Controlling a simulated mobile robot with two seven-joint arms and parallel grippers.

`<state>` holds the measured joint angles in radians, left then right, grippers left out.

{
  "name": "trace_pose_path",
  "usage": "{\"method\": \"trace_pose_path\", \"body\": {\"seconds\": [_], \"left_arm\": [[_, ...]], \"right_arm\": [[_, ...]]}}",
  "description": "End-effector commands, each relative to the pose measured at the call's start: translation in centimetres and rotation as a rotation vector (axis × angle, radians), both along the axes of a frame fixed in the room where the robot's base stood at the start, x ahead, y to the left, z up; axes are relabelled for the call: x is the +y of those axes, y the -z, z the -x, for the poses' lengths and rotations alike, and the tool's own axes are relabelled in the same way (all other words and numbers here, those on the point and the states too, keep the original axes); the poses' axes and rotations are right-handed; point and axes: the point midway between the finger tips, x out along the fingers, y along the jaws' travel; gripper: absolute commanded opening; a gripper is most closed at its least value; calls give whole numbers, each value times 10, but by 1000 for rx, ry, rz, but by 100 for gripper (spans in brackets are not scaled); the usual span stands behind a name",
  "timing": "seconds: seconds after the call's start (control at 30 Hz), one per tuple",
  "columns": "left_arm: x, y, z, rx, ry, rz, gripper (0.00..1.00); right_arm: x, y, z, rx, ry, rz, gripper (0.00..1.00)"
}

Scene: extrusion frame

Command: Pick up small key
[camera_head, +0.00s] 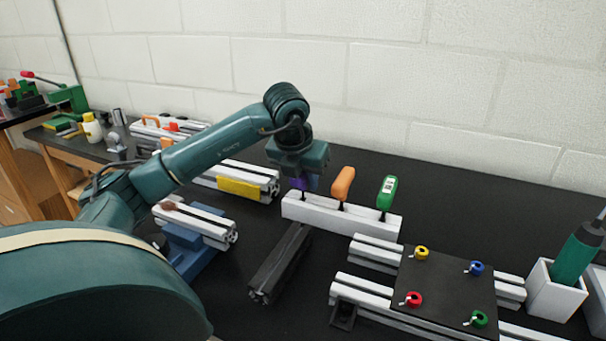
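A white rack (340,216) holds upright keys with coloured handles. The orange-handled key (343,184) is in the middle and the green-handled key (387,193) is at the right end. A purple-handled key (299,184) is at the left end, mostly hidden by my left gripper. My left gripper (304,178) points down over this purple handle, right at it. Its fingers are too small and too covered to show whether they are closed on the handle. My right gripper is not in view.
A black plate (447,285) with coloured knobs lies on aluminium rails in front of the rack's right side. A dark bar (280,262) lies in front of the rack. White holders with a teal tool (573,258) stand at right. A wall is behind.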

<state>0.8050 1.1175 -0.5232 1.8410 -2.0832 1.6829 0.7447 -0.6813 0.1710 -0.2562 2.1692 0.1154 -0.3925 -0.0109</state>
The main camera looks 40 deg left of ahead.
Motion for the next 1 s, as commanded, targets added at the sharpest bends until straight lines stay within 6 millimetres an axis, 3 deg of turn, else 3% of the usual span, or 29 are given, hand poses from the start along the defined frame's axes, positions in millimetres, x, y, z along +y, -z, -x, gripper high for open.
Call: {"method": "trace_pose_path", "body": {"seconds": [0.27, 0.57, 1.0], "left_arm": [[0, 0, 0, -1, 0, 0, 1], [0, -7, -1, -4, -1, 0, 1], [0, -87, -1, -4, 0, 1, 1]], "right_arm": [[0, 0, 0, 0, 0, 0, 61], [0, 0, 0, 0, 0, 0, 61], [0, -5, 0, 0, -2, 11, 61]]}}
